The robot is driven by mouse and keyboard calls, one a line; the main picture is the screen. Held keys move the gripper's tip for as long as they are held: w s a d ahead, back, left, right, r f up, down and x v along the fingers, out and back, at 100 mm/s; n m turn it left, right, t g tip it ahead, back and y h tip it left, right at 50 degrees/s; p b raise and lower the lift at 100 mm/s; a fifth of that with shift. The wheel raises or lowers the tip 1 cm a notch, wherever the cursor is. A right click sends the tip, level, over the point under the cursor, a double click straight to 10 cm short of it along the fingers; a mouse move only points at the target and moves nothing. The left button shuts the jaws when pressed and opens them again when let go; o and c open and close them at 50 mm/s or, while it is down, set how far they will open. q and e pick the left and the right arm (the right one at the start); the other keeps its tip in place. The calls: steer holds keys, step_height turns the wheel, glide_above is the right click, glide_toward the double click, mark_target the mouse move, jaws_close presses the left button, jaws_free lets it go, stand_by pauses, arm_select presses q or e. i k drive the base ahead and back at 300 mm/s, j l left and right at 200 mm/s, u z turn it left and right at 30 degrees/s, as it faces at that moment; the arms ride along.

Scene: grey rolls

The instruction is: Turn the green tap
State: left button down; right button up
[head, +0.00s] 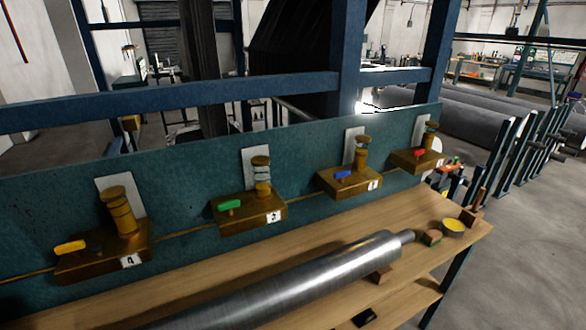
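The green tap (229,205) is a small green handle on top of a brass valve block (262,212) with a white number tag. The block is fixed to a teal panel (310,146), left of the picture's middle. A ribbed brass and clear fitting (261,173) stands upright behind the handle. Nothing touches the green handle. Neither of my grippers shows in the head view.
Similar blocks carry a yellow tap (70,247), a blue tap (342,175) and a red tap (419,153). A large metal roller (300,280) lies on the wooden bench (440,230) in front.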

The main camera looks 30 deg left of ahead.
mark_target(228, 206)
steer(key=u, duration=1.25)
